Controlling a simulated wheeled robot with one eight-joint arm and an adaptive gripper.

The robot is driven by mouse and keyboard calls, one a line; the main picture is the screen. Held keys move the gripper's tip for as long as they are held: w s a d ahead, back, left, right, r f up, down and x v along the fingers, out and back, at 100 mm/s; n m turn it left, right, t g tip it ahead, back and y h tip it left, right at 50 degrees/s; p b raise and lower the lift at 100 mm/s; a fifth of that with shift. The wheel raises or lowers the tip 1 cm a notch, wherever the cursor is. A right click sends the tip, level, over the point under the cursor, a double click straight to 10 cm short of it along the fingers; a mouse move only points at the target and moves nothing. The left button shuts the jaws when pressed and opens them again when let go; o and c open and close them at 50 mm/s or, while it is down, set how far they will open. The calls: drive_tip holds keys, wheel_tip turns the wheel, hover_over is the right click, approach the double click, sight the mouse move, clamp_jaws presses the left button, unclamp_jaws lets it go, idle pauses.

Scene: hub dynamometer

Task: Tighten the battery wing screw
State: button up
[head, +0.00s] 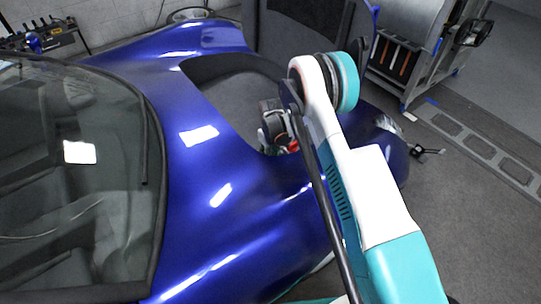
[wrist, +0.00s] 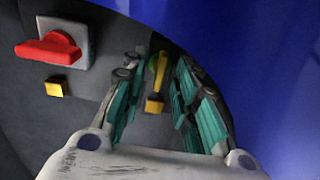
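In the wrist view my gripper (wrist: 158,66) is open, its two teal-padded fingers apart and reaching into a dark recess beside a blue body panel. Between the fingers, farther in, is a small yellow-green part (wrist: 155,68) with a dark upright piece beside it. It may be the wing screw, but it is too small and shaded to be sure. I see no contact with the fingers. A red wing-shaped handle (wrist: 48,49) on a grey square plate is left of the fingers. In the head view, my arm reaches into the front opening of the blue car (head: 232,160); the fingertips are hidden.
Small yellow squares sit below the red handle (wrist: 54,88) and between the fingers (wrist: 154,104). The blue panel (wrist: 270,70) curves close along the right of my gripper.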

wheel_tip(320, 180, up, 12)
drive_tip(key=shift+f, duration=0.15)
idle(0.7)
drive_tip(key=s+d+r+m+t, duration=0.1)
drive_tip(key=s+d+r, duration=0.25)
drive_tip(key=r, duration=0.55)
drive_tip(key=s+d+r+m+t, duration=0.15)
drive_tip(key=s+r, duration=0.25)
drive_tip(key=r, duration=0.5)
drive_tip(key=s+d+r+t, duration=0.1)
drive_tip(key=s+d+r, duration=0.25)
drive_tip(key=r, duration=0.55)
drive_tip(key=s+d+r+m+t, duration=0.2)
drive_tip(key=s, duration=1)
drive_tip(key=s+d+r+m+t, duration=0.1)
drive_tip(key=s+d+r, duration=0.2)
drive_tip(key=s, duration=1)
drive_tip(key=shift+d+m+t, duration=0.25)
drive_tip(key=shift+m+t, duration=0.1)
